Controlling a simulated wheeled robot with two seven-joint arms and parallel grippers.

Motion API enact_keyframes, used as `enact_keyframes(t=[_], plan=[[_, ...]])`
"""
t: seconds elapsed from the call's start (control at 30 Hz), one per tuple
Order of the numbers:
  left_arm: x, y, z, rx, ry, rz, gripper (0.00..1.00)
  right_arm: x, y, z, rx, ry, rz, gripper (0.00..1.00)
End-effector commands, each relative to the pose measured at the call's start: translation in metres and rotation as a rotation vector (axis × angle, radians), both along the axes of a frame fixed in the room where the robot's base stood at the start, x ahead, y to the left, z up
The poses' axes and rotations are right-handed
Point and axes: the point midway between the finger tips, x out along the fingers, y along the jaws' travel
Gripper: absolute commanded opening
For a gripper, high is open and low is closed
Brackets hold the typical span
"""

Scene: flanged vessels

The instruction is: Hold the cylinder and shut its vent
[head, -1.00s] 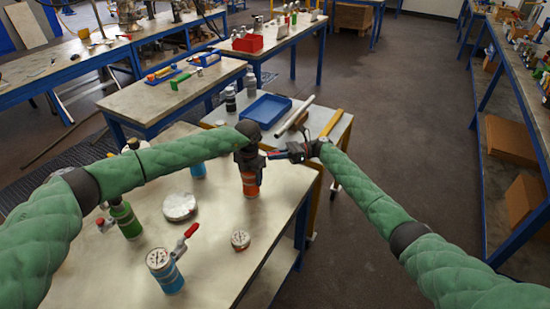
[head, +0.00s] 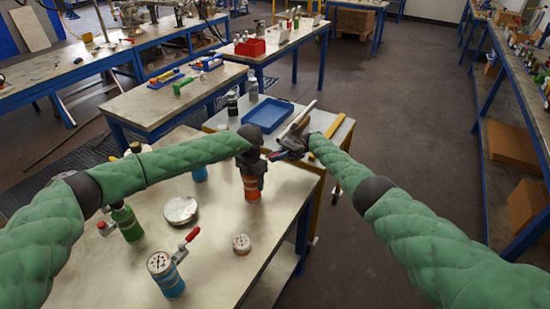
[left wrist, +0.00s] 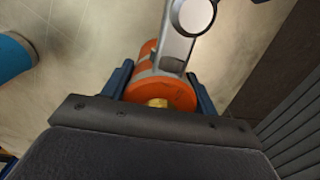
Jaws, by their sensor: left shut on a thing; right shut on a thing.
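The orange cylinder (head: 252,189) stands at the far right part of the near table. My left gripper (head: 250,168) is shut on it from above, hiding its upper part. In the left wrist view the orange cylinder (left wrist: 178,92) sits between the two dark blue fingers of my left gripper (left wrist: 160,92), with a brass fitting at its near end and a grey metal arm with a round end above it. My right gripper (head: 283,153) is shut on a small reddish part, seemingly the vent's lever, just right of my left gripper. The vent itself is mostly hidden.
A gauge on a blue cylinder with a red lever (head: 165,273), a small loose gauge (head: 241,244), a silver disc (head: 180,210) and a green cylinder (head: 126,221) stand nearby. A blue tray (head: 266,115) is on the cart behind. The table's right edge is close.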

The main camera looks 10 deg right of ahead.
Motion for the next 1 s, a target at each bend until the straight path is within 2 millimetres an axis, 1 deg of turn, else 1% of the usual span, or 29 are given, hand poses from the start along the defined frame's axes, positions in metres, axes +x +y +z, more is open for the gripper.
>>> enact_keyframes(t=[0.03,0.5,0.53,0.6,0.63,1.0], plan=[[-0.0003,-0.0012,0.0005,-0.001,0.000,-0.002,0.16,-0.0009,-0.0010,-0.0035,-0.005,0.003,0.002,0.00],[0.0005,-0.0002,0.0004,-0.001,-0.002,0.001,0.16,-0.0010,-0.0008,-0.0020,-0.002,0.002,0.009,0.00],[0.0006,-0.0001,0.0003,-0.001,-0.002,0.001,0.16,-0.0010,-0.0007,-0.0019,-0.001,0.003,0.009,0.24],[0.0007,0.0001,0.0003,-0.001,-0.002,0.001,0.16,-0.0009,-0.0007,-0.0017,-0.001,0.003,0.009,0.38],[0.0007,0.0001,0.0003,-0.001,-0.002,0.001,0.16,-0.0009,-0.0006,-0.0015,-0.001,0.002,0.009,0.40],[0.0005,0.0003,-0.0001,-0.001,-0.001,0.001,0.16,-0.0009,-0.0004,-0.0010,0.000,0.001,0.004,0.40]])
